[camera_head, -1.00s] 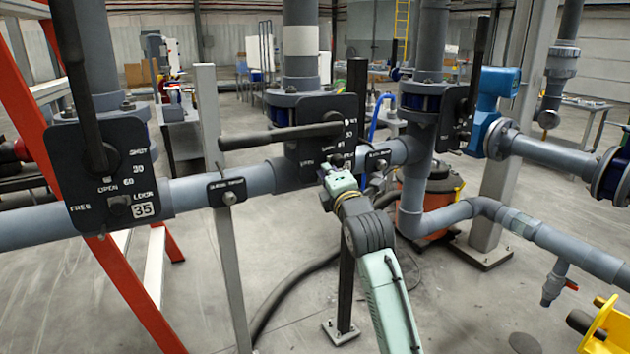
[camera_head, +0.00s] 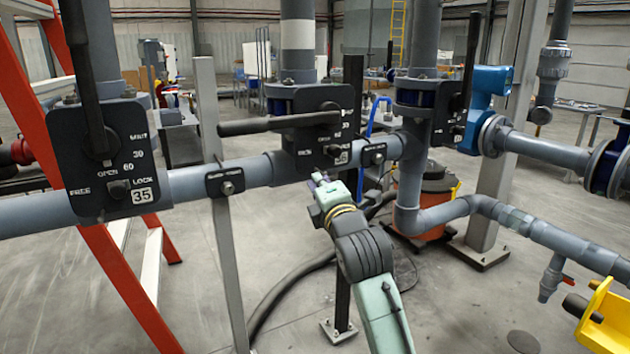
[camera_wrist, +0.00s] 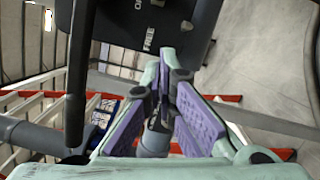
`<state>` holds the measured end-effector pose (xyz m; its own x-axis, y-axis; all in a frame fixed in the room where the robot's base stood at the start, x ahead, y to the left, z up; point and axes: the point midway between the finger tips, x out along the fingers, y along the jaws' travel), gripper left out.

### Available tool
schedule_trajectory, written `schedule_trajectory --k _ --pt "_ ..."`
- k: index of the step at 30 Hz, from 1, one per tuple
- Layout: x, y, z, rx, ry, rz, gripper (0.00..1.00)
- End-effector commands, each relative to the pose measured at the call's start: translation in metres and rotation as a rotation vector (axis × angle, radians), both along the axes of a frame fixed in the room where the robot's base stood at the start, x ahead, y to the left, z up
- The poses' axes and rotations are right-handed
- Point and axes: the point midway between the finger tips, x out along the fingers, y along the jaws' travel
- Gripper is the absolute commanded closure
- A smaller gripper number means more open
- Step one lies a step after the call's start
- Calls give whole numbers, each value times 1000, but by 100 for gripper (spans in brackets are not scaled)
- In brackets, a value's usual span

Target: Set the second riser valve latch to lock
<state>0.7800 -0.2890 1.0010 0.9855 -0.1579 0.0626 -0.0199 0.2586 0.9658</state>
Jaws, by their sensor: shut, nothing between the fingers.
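The second riser valve is the middle one, with a dark plate (camera_head: 340,103) and a long dark handle (camera_head: 262,125) lying level to the left. Its small latch (camera_head: 331,149) is low on the plate; its setting is too small to read here. In the wrist view the same plate (camera_wrist: 120,22) shows at the top with the word FREE, and a small dark latch knob (camera_wrist: 187,27) beside it. My gripper (camera_head: 314,180) is just below and in front of the plate, apart from it. Its purple-padded fingers (camera_wrist: 164,72) are shut and empty.
Another valve plate (camera_head: 70,150) with an upright handle stands at the left; a third (camera_head: 452,112) is at the right. A horizontal grey pipe (camera_head: 195,182) runs behind, with a small labelled bracket (camera_head: 226,181) on a post. Open floor lies below.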

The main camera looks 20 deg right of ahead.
Motion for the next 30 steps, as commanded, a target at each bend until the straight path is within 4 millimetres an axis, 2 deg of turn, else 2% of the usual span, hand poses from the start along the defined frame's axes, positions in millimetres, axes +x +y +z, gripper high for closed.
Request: schedule_trajectory --k 3,7,23,26,29,30 --pt "-15 2 -2 1 -1 0 100" --pt "-22 3 -1 1 0 -1 100" --pt "-22 5 -1 2 -1 2 100" --pt "-16 22 3 17 -21 33 100" --pt "-3 65 15 66 -74 111 100" --pt "3 89 21 97 -103 155 100"
